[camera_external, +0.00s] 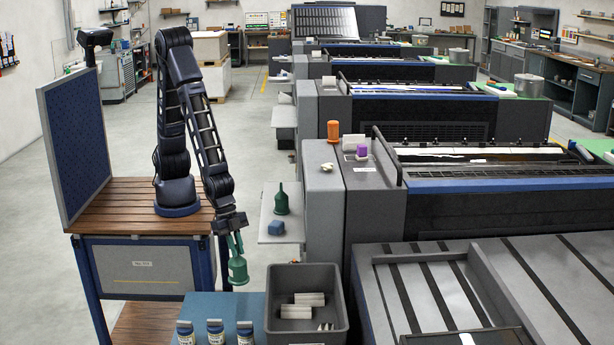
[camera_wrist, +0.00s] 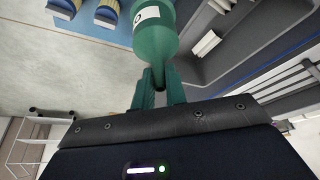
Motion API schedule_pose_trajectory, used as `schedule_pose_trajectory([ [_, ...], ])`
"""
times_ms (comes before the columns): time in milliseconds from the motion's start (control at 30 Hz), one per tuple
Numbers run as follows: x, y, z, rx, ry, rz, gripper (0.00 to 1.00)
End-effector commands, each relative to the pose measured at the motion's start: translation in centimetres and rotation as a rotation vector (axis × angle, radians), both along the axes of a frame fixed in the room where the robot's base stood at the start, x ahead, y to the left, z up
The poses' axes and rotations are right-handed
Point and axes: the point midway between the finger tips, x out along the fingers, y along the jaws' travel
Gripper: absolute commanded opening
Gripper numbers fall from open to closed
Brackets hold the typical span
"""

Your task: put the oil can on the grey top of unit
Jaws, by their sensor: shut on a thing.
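A green oil can (camera_external: 238,269) hangs upright below my gripper (camera_external: 235,243), beside the work cart and above the floor. In the wrist view the oil can (camera_wrist: 154,35) shows a white label, and its narrow spout lies between the two fingers of my gripper (camera_wrist: 158,88). My gripper is shut on the spout. The unit's grey top (camera_external: 372,179) is to the right and farther up in the external view. A purple thing (camera_external: 361,151) and a pale block stand at the far end of this top.
A dark green can (camera_external: 281,204) and a blue block (camera_external: 276,228) are on a small side shelf (camera_external: 268,239). A grey bin (camera_external: 342,305) with white blocks stands front right of my gripper. Several jars (camera_external: 215,332) stand on a blue surface. An orange thing (camera_external: 333,130) stands beyond.

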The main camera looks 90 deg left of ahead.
Motion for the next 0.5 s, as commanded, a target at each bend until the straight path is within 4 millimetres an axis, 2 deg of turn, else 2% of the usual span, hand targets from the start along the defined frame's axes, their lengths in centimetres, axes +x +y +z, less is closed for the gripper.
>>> schedule_pose_trajectory([
  [167,0.0,-0.1,0.6,-0.003,-0.001,0.0,0.0],
  [267,0.1,-0.1,1.8,-0.004,-0.002,0.0,0.0],
  [367,0.0,-0.2,4.0,-0.007,-0.004,-0.002,0.0],
  [500,0.0,-0.2,8.2,-0.009,-0.003,-0.001,0.0],
])
